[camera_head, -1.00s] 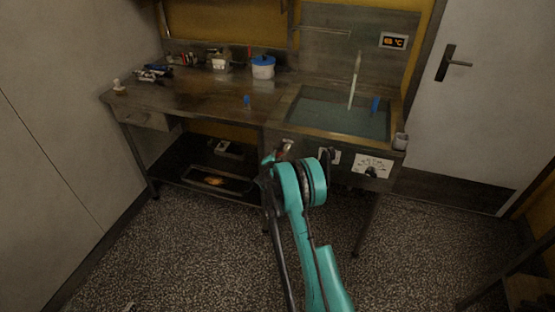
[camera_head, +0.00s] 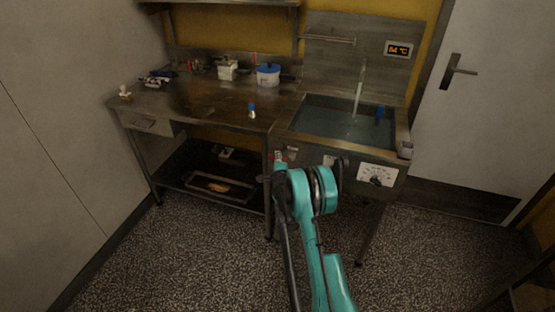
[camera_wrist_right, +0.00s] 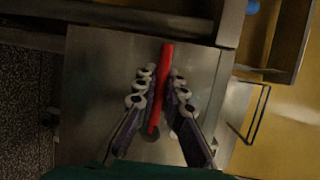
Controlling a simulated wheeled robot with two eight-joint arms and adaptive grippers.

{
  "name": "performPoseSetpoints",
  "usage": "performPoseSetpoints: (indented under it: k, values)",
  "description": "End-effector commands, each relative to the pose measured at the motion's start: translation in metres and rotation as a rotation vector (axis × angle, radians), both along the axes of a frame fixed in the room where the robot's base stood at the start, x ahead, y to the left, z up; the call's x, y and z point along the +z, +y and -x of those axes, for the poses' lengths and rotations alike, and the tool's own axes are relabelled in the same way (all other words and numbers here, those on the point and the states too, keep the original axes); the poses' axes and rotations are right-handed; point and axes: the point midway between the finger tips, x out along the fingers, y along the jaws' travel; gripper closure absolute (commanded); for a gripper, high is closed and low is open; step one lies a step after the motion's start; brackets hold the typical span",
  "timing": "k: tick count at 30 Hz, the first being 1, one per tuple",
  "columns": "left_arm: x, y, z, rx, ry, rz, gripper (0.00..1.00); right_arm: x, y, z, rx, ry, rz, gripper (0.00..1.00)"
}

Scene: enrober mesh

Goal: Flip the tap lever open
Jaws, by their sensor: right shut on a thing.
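The tap lever (camera_wrist_right: 167,54) is a long red bar in the right wrist view. It lies between the two fingers of my right gripper (camera_wrist_right: 161,80), which are closed in on it from both sides. Behind it is a flat grey metal panel (camera_wrist_right: 95,85). In the head view my right gripper (camera_head: 280,158) is at the front of the sink unit, by its left end, mostly hidden by my teal arm. My left gripper is not in view.
The sink basin (camera_head: 345,118) holds water, with a spout (camera_head: 358,92) over it. A dial panel (camera_head: 377,175) is on the front, right of my arm. A workbench (camera_head: 200,103) with a blue-lidded pot (camera_head: 268,75) stands left. The floor in front is clear.

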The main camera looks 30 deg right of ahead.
Motion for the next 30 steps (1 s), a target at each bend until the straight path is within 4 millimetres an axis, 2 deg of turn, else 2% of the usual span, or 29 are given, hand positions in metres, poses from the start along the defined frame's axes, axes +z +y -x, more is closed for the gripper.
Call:
performPoseSetpoints:
  k: [13,15,16,26,30]
  values:
    - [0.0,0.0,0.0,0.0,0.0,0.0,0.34,0.0,0.0,0.0,0.0,-0.009,-0.008,1.0]
    - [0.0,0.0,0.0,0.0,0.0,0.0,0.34,0.0,0.0,0.0,0.0,-0.009,-0.008,0.77]
    - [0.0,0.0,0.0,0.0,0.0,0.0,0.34,0.0,0.0,0.0,0.0,-0.009,-0.008,0.69]
    - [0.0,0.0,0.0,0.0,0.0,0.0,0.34,0.001,0.0,0.002,0.0,-0.007,-0.007,0.69]
    - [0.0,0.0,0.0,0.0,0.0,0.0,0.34,0.003,0.007,0.014,0.0,-0.007,-0.007,0.69]
